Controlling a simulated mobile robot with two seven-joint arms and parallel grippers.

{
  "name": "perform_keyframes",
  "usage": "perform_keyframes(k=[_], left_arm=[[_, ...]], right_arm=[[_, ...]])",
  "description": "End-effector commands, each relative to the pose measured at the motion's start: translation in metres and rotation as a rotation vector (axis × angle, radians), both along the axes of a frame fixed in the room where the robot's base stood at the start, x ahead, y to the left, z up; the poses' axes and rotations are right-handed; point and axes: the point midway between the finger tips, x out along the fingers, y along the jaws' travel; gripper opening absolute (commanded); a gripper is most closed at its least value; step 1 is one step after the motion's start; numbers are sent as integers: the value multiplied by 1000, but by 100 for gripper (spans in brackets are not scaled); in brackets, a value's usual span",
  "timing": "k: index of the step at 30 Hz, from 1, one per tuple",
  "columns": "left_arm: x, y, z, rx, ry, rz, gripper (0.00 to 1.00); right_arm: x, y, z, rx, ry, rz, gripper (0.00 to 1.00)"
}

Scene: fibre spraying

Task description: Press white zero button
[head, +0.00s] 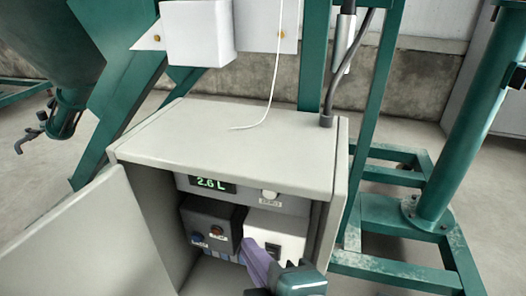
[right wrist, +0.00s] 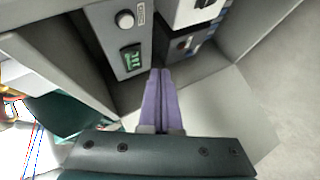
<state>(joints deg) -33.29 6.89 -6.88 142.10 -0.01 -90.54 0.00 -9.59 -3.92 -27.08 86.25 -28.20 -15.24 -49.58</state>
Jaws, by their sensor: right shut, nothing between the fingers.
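The white zero button (head: 269,195) is a round white knob with a small label below it, on the grey panel inside the open cabinet. It also shows in the right wrist view (right wrist: 125,19), upper left of my fingertips. A green-lit display (head: 212,184) reading 2.6 L sits left of the button. My right gripper (head: 248,242) reaches in from below, its purple fingers shut together and empty. In the head view its tips are below and slightly left of the button; in the right wrist view (right wrist: 160,72) they look apart from the panel. My left gripper is not in view.
Below the panel are a black box (head: 204,222) with blue and orange buttons and a white box (head: 283,232). The cabinet's side walls and open door (head: 85,240) bound the space. A white cable (head: 275,80) hangs over the cabinet top.

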Motion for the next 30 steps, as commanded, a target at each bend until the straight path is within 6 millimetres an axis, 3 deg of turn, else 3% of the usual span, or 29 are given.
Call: perform_keyframes(k=[9,15,30], left_arm=[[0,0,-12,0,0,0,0],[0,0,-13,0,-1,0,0],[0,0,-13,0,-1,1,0]], right_arm=[[44,-15,-1,-4,-2,1,0],[62,-20,-1,-2,0,0,0],[68,-23,0,0,2,-2,0]])
